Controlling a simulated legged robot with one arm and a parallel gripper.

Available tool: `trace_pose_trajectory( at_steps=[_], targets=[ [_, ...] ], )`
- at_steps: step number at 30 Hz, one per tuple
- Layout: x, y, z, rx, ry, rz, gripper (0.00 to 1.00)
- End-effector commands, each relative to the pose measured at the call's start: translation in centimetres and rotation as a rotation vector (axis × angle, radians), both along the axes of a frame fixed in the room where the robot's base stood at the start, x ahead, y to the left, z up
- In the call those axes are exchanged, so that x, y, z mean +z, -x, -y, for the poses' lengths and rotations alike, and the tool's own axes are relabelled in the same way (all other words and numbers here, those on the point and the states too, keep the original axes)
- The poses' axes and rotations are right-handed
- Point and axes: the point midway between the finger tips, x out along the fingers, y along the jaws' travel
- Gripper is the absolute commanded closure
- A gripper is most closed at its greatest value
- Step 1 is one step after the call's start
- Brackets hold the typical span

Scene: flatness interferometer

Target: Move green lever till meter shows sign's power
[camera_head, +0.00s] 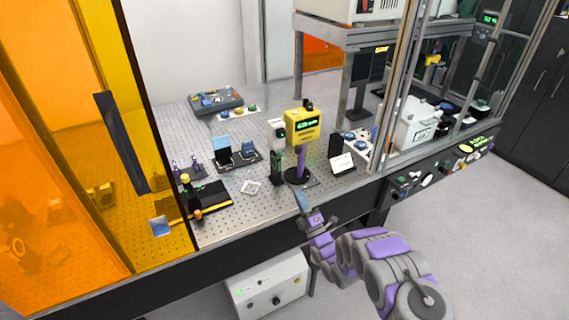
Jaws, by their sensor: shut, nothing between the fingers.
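A yellow meter (303,125) with a lit green display stands on a purple post with a round black base on the perforated table; its digits are too small to read. Left of the post is a dark upright mount (277,165) with small green parts; I cannot tell whether one is the green lever. A white sign (342,163) leans right of the post, its text unreadable. My gripper (302,201) is shut and empty near the table's front edge, in front of and below the meter's base, apart from the mount and sign.
The perforated table (235,205) holds black optic mounts (236,152) at left and a grey box (215,100) at the back. An orange transparent panel (70,150) closes off the left. A glass-framed enclosure (440,85) stands at right. A white box (268,285) sits below.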

Motion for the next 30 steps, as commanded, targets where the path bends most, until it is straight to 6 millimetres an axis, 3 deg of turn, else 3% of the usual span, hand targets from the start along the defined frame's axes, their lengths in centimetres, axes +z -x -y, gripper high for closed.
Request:
trace_pose_trajectory(
  at_steps=[8,30],
  targets=[
    [0.6,0.6,-0.5,-0.001,-0.032,0.052,1.00],
    [6.7,-7.2,-5.7,-0.002,-0.035,0.051,1.00]
  ],
)
